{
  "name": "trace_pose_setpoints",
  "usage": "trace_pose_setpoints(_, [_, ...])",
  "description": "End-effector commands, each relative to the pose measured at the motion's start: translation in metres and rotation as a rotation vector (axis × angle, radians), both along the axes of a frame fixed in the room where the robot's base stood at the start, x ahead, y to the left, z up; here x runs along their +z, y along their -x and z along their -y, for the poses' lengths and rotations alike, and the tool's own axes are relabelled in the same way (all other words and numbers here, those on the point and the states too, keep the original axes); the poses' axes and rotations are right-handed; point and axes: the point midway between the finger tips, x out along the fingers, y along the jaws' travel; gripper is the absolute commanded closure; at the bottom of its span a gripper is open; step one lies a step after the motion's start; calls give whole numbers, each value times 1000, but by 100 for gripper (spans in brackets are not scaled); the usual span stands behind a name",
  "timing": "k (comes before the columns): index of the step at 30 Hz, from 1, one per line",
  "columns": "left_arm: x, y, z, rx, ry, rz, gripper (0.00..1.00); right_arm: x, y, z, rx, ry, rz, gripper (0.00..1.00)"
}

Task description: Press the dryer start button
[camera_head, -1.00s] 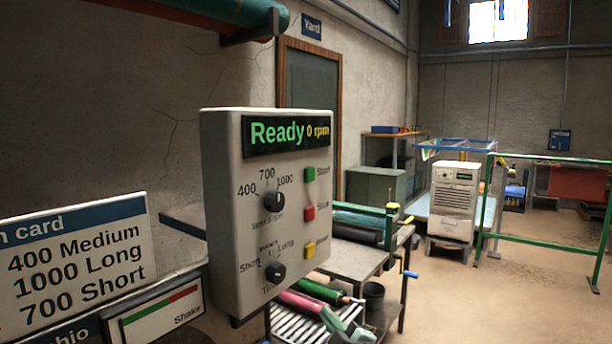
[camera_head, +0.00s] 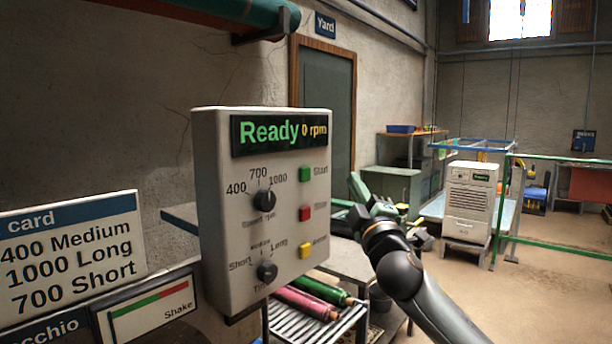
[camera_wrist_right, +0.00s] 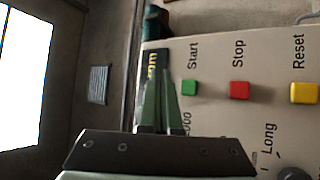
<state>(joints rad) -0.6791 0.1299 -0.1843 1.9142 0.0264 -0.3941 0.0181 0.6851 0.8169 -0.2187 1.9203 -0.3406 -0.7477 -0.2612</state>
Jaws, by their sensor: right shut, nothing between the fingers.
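The grey control panel (camera_head: 222,215) shows "Ready 0 rpm" on its display (camera_head: 279,133). The green Start button (camera_head: 305,174) sits at the top of its button column; it also shows in the right wrist view (camera_wrist_right: 189,87). The red Stop button (camera_head: 305,213) and yellow Reset button (camera_head: 304,251) are below it. My right gripper (camera_head: 356,186) is right of the panel, with its green fingers shut and empty. In the wrist view the fingers (camera_wrist_right: 158,95) lie close together, beside the Start button in the picture. Contact is not seen. My left gripper is out of view.
The panel has a speed knob (camera_head: 264,199) and a time knob (camera_head: 267,271). A program card (camera_head: 70,245) stands left of it. A rack with rolled rugs (camera_head: 308,304) is below.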

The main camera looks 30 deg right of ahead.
Motion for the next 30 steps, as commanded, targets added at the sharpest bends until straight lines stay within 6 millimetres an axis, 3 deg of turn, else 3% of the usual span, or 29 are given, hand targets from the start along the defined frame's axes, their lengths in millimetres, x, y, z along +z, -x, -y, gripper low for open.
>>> trace_pose_setpoints(8, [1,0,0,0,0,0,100,0,-6,-2,2,-4,0,100])
trace_pose_setpoints(21, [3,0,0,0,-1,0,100,-1,-60,-25,3,-5,-1,100])
trace_pose_setpoints(30, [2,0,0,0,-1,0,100,-1,-80,-34,3,-3,-1,100])
